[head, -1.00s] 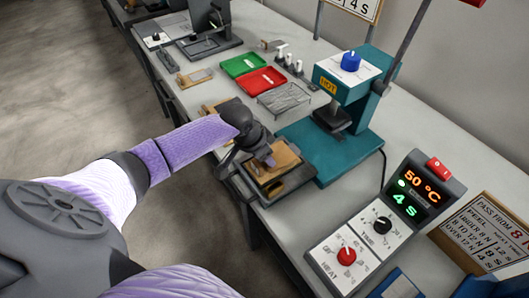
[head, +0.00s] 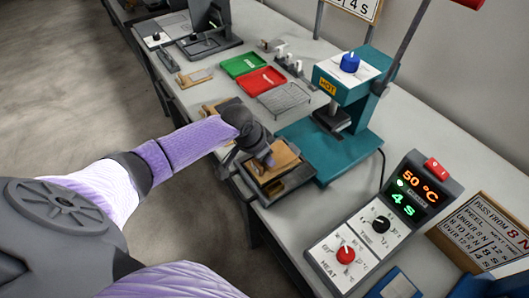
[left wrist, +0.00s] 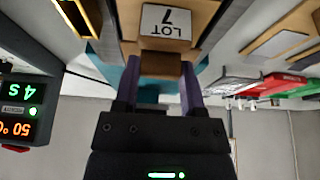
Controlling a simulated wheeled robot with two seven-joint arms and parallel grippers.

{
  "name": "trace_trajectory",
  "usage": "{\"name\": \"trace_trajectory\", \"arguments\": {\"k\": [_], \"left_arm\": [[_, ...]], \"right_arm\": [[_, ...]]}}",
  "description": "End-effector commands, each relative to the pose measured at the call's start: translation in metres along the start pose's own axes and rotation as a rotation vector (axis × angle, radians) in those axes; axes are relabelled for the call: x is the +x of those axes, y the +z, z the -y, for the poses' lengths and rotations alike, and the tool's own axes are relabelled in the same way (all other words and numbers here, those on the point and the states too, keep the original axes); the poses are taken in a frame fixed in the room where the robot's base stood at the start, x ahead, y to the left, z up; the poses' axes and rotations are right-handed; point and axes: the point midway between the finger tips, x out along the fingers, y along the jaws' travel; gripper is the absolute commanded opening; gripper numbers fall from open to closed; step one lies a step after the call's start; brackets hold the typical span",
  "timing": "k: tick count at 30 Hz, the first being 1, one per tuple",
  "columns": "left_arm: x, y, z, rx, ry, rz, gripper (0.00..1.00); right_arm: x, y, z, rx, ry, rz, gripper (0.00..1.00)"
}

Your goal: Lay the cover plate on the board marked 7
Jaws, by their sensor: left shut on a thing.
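My left gripper (head: 264,158) reaches over the dark tray (head: 290,186) at the table's front edge. In the left wrist view its two purple fingers (left wrist: 162,88) are shut on a brown piece, which looks like part of the cover plate (left wrist: 160,65). Right beyond it is a tan board (left wrist: 207,12) with a white label reading LOT 7, upside down in that view. In the head view a tan plate or board (head: 284,156) shows beside the fingers. I cannot tell whether the held piece touches the board. My right gripper is not in view.
A teal press (head: 330,150) marked HOT stands just right of the tray. A control box (head: 365,228) shows 50 °C and 4 S. Green (head: 243,64) and red (head: 263,80) trays and a wire rack (head: 284,100) lie further back. Another tan board (head: 215,106) lies left of them.

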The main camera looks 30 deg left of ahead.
Motion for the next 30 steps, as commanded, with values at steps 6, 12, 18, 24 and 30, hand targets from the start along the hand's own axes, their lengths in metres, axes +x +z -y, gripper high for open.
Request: {"name": "trace_trajectory", "arguments": {"k": [6,12,18,24,30], "left_arm": [[0.0,0.0,0.0,0.0,0.0,0.0,0.0],[0.001,0.0,0.0,0.0,0.0,0.0,0.0],[0.006,0.003,-0.001,0.0,0.001,0.0,0.0],[0.012,0.005,0.0,-0.001,0.001,0.0,0.0],[0.016,0.006,0.0,0.0,0.0,0.0,0.58]], "right_arm": [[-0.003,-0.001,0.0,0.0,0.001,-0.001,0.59],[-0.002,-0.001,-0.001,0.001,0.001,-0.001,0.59],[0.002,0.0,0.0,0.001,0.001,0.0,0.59],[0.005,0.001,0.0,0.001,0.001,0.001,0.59],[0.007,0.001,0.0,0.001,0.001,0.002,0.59]]}}
